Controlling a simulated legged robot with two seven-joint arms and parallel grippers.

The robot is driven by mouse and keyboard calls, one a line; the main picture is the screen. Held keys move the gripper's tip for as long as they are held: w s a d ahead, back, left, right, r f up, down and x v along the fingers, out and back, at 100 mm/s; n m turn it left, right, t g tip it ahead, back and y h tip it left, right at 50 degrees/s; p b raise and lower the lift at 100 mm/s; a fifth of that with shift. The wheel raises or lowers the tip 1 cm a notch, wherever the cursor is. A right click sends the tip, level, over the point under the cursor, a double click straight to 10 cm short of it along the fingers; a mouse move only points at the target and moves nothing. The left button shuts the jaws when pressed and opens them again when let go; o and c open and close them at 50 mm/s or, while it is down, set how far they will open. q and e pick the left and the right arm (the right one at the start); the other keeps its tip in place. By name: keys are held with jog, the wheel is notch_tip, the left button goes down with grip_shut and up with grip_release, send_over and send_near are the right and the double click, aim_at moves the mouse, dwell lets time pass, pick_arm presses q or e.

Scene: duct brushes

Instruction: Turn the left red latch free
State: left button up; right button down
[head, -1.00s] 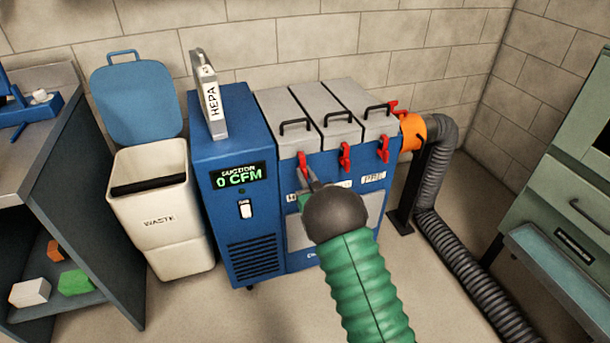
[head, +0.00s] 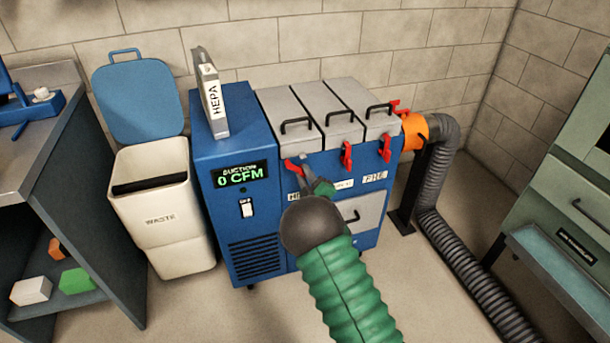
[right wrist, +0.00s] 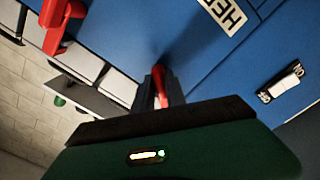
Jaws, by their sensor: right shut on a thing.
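The left red latch (head: 293,168) is on the upper front of the blue suction cabinet (head: 236,215), below the left grey lid (head: 287,107). It lies tilted, its red end pointing to the upper left. My right gripper (head: 306,176) is shut on this latch. In the right wrist view the fingers (right wrist: 158,90) close around the red latch (right wrist: 160,78). The wrist and green arm hide part of the cabinet front. My left gripper is not in view.
The middle red latch (head: 346,154) and right red latch (head: 384,148) hang upright. A HEPA filter (head: 212,100) stands on the cabinet. A waste bin (head: 160,215) stands left. An orange collar (head: 415,130) and grey duct (head: 440,200) are at right.

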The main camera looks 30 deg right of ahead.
jog(key=n, duration=0.3)
jog(key=shift+a+f+n, duration=0.15)
jog(key=shift+f+n, duration=0.15)
jog(key=shift+f, duration=0.05)
jog(key=shift+f+n, duration=0.2)
jog(key=shift+n, duration=1.7)
jog(key=c, duration=1.5)
grip_release()
jog(key=shift+r, duration=0.1)
jog(key=shift+s, duration=0.2)
jog(key=p+v, duration=0.3)
jog(key=v, duration=1.3)
jog(key=shift+s+p, duration=0.25)
jog(key=shift+p, duration=0.05)
